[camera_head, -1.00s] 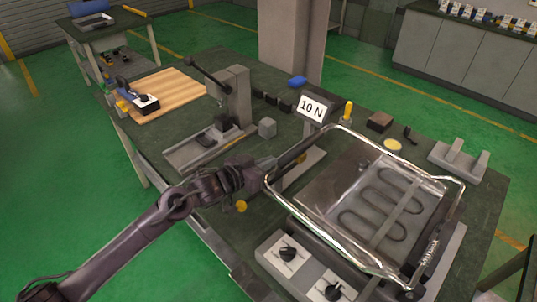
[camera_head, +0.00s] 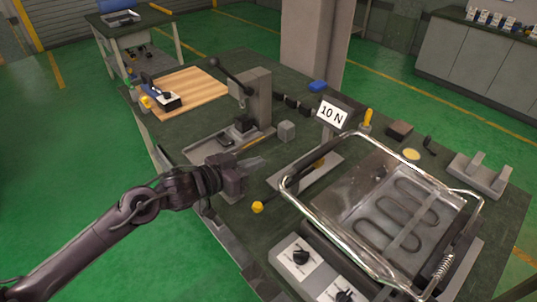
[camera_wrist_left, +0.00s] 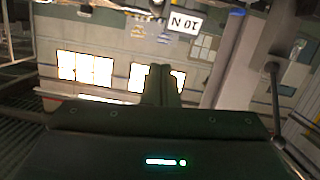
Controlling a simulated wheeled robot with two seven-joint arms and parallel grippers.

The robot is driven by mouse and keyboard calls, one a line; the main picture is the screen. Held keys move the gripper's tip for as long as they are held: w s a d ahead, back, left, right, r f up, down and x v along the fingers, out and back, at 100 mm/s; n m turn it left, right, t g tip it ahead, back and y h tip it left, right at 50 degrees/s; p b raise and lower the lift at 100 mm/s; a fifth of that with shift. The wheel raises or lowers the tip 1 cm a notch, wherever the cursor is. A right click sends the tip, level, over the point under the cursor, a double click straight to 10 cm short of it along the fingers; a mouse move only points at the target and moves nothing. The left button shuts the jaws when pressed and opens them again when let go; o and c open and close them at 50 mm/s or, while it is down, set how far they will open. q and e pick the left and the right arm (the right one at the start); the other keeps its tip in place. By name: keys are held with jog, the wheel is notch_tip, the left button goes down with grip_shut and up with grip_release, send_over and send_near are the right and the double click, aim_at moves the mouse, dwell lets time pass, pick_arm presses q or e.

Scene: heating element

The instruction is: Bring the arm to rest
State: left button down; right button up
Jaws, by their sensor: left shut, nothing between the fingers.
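My left arm comes in from the left in the head view. Its gripper (camera_head: 254,163) is shut and empty, above the bench near the grey press stand. In the left wrist view the shut fingers (camera_wrist_left: 161,85) point up toward windows and a wall. The metal-framed unit with the looped heating element (camera_head: 395,215) lies on the right part of the bench, apart from the gripper. My right gripper is in neither view.
The green bench (camera_head: 228,212) holds a press stand (camera_head: 257,100), a "10 N" sign (camera_head: 333,115), a wooden board (camera_head: 187,90), a grey block (camera_head: 287,130) and a yellow knob (camera_head: 257,207). Two black control knobs (camera_head: 301,257) sit in front. Green floor is clear at left.

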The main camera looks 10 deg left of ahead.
pick_arm(q)
jog(key=f+y, duration=0.1)
jog(key=s+f+n+y, duration=0.1)
jog(key=s+f+y, duration=0.1)
jog(key=shift+s+d+n, duration=0.2)
jog(key=shift+d+n, duration=0.1)
jog(key=s+a+f+n+g+y, duration=0.1)
jog(key=s+a+f+g+y, duration=0.2)
jog(key=s, duration=0.7)
jog(key=s+a+f+n+g+y, duration=0.1)
jog(key=s+f+n+g+y, duration=0.15)
jog(key=s+f+g, duration=0.6)
jog(key=s+f+m+t, duration=0.1)
jog(key=s+f, duration=0.1)
jog(key=f, duration=1.1)
jog(key=s+f+t, duration=0.1)
jog(key=s+f, duration=0.1)
jog(key=f, duration=1.1)
jog(key=s+a+f+g, duration=0.1)
jog(key=s+a+f, duration=0.1)
jog(key=s+f, duration=0.7)
jog(key=s+a+f, duration=0.2)
jog(key=s+f, duration=0.8)
jog(key=shift+s+g+y, duration=0.35)
jog(key=shift+y, duration=0.1)
